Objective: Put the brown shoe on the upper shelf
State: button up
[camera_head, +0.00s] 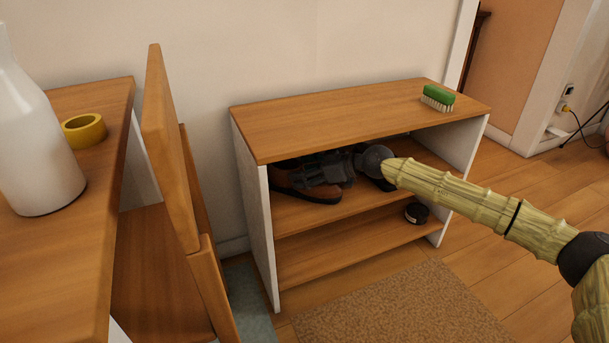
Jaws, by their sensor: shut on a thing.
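The brown shoe (308,191) is inside the shelf unit (259,205), at the left of its upper shelf (300,220), under the wooden top. My gripper (318,170) reaches in from the right and is shut on the shoe; its fingers hide part of the shoe. The shoe's sole appears at or just above the shelf board; I cannot tell whether it touches. A dark object (382,184) shows beneath my wrist on the same shelf, partly hidden, and I cannot tell what it is.
A green brush (438,98) lies on the unit's top. A small black round tin (416,213) sits on the lower shelf at right. At left stand wooden panels (168,150) and a counter (85,240) with a white bottle (35,140) and yellow tape (84,131).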

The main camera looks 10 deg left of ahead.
jog(key=o, duration=1.2)
notch_tip(320, 180, up, 4)
jog(key=p, duration=0.5)
send_over(335, 185)
jog(key=shift+r, duration=0.15)
jog(key=shift+v, duration=0.85)
